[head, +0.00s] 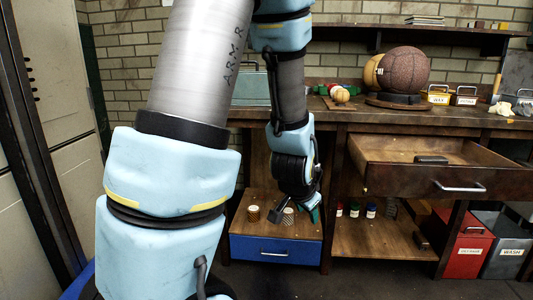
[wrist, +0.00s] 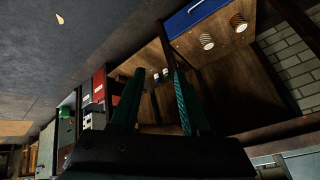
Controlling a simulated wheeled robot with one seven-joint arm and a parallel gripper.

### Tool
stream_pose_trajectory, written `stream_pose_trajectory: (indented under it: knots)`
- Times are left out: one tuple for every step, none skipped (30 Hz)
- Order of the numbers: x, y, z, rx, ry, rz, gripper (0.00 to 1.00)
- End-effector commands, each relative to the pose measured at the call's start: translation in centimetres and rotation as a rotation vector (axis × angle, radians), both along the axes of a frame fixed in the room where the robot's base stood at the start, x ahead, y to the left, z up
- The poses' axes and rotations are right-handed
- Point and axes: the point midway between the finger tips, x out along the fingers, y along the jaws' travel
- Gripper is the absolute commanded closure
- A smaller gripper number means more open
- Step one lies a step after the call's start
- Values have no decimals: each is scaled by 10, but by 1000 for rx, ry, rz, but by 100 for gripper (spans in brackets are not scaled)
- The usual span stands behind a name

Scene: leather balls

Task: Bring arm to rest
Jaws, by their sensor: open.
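My gripper (head: 315,213) hangs at the end of my arm in front of the workbench's lower shelf, its fingers pointing down. In the wrist view my gripper (wrist: 158,72) shows two green fingers, spread apart with nothing held between them. My blue and grey arm fills the left and middle of the head view, bent down from above. In the head view, part of the gripper is hidden behind dark wrist parts.
The workbench (head: 430,118) spans the right, with an open drawer (head: 400,178) jutting out. Below are a blue drawer (head: 275,249), two patterned cups (head: 254,213), small bottles (head: 371,210), a red bin (head: 462,246) and a grey bin (head: 507,251). A brown ball (head: 404,70) sits on top.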

Motion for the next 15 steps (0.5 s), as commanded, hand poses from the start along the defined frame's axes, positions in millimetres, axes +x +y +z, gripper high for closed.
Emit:
stream_pose_trajectory:
  knots:
    - [0,25,4,-15,61,95,54]
    - [-3,38,5,-23,102,147,54]
    - [-7,54,6,-32,152,213,54]
    - [-11,65,7,-36,188,261,54]
    - [-15,75,8,-41,219,304,54]
    - [-20,87,10,-46,257,358,54]
    - [-24,96,11,-49,283,396,54]
    - [-28,103,13,-50,308,432,54]
    - [-34,113,14,-53,338,478,54]
    - [-38,120,16,-55,359,510,54]
    - [-42,127,17,-56,379,543,54]
    - [-47,135,19,-58,403,584,54]
    - [-51,141,21,-59,422,612,54]
    - [-55,146,22,-59,438,642,54]
    - [-60,153,24,-59,460,678,54]
